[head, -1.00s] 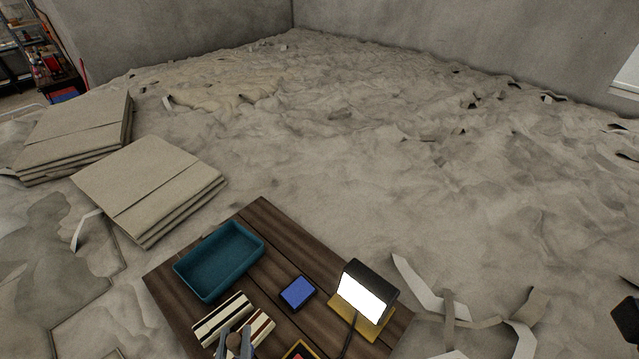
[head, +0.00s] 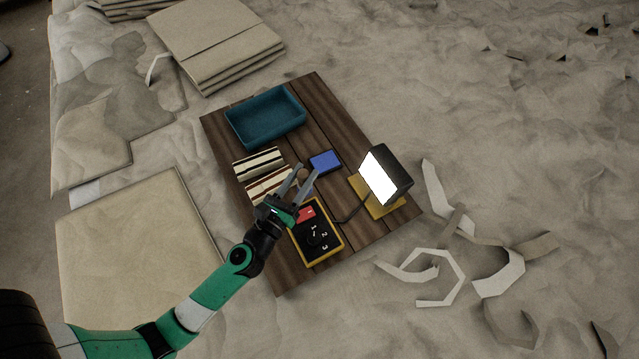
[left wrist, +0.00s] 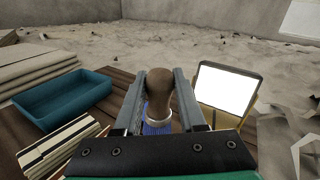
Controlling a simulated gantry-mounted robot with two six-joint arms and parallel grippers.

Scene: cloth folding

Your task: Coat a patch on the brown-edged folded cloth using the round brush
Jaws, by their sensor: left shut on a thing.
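My left gripper (head: 304,174) is shut on the round brush, whose brown rounded handle (left wrist: 159,92) shows between the fingers in the left wrist view. The handle also shows between the fingertips in the head view (head: 303,172). The brown-edged folded cloth (head: 268,184) lies on the dark wooden board (head: 335,120), just left of the gripper. A dark-edged striped cloth (head: 258,163) lies beside it. A blue pad (head: 324,160) lies close to the right of the fingertips. My right gripper is in neither view.
A teal tray (head: 265,122) stands at the board's back left, and a lit lamp (head: 384,175) on a yellow base at the right. A yellow-edged box with numbers (head: 318,240) lies near the gripper. Stacked panels (head: 215,40) lie behind; pale curled strips (head: 440,275) lie to the right.

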